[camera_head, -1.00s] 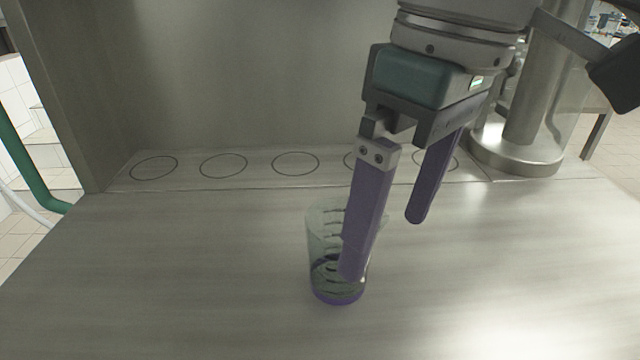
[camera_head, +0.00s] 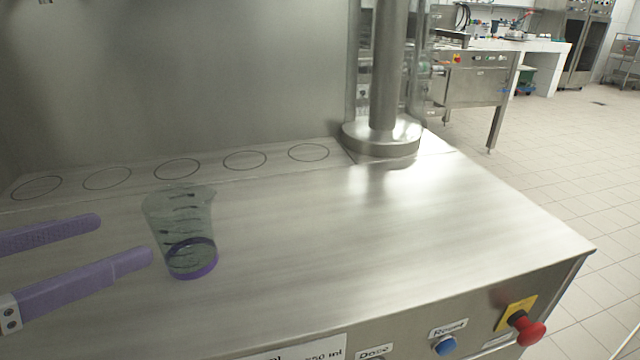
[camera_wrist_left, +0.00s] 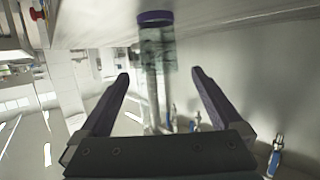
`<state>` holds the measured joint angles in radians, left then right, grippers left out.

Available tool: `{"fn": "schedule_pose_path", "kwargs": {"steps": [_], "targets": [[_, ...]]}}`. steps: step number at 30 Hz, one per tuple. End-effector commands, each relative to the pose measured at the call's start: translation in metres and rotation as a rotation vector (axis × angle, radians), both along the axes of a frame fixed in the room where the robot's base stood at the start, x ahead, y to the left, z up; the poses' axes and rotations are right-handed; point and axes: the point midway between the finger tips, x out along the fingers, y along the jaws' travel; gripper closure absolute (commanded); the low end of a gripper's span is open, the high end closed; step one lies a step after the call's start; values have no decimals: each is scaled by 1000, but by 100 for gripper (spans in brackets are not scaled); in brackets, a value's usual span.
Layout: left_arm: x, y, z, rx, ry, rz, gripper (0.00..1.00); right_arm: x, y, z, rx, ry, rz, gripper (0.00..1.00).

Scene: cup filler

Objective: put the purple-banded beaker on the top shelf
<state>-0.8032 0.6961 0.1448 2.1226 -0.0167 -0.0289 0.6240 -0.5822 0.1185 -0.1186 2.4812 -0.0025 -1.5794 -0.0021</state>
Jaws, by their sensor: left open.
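The beaker (camera_head: 180,225) is clear, with dark markings and a purple band low down. It stands upright on the steel counter in the head view. In the left wrist view the beaker (camera_wrist_left: 157,45) appears upside down, ahead of the fingertips. My left gripper (camera_head: 125,236) has long purple fingers, held low and roughly level. It is open and empty, with its tips just left of the beaker. Its two fingers also show apart in the wrist view (camera_wrist_left: 160,76). No top shelf can be made out. My right gripper is not in view.
A steel column on a round base (camera_head: 382,138) stands at the back. A row of several marked circles (camera_head: 177,169) runs along the back wall. The counter (camera_head: 400,225) is clear right of the beaker. A red button (camera_head: 527,329) sticks out at the front.

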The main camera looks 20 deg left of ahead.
Motion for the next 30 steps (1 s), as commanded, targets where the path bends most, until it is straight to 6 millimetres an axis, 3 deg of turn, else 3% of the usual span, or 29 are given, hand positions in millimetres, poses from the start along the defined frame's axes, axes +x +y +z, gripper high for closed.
{"fn": "schedule_pose_path", "kwargs": {"steps": [7, 16, 25, 30], "targets": [[30, -7, -9, 0, -4, 0, 0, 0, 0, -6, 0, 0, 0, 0], [48, -13, -14, 1, -1, 1, 0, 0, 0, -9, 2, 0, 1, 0], [82, -24, -24, 1, -2, 1, 0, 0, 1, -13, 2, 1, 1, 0], [87, -26, -26, 1, 1, 1, 0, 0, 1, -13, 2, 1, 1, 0]]}}
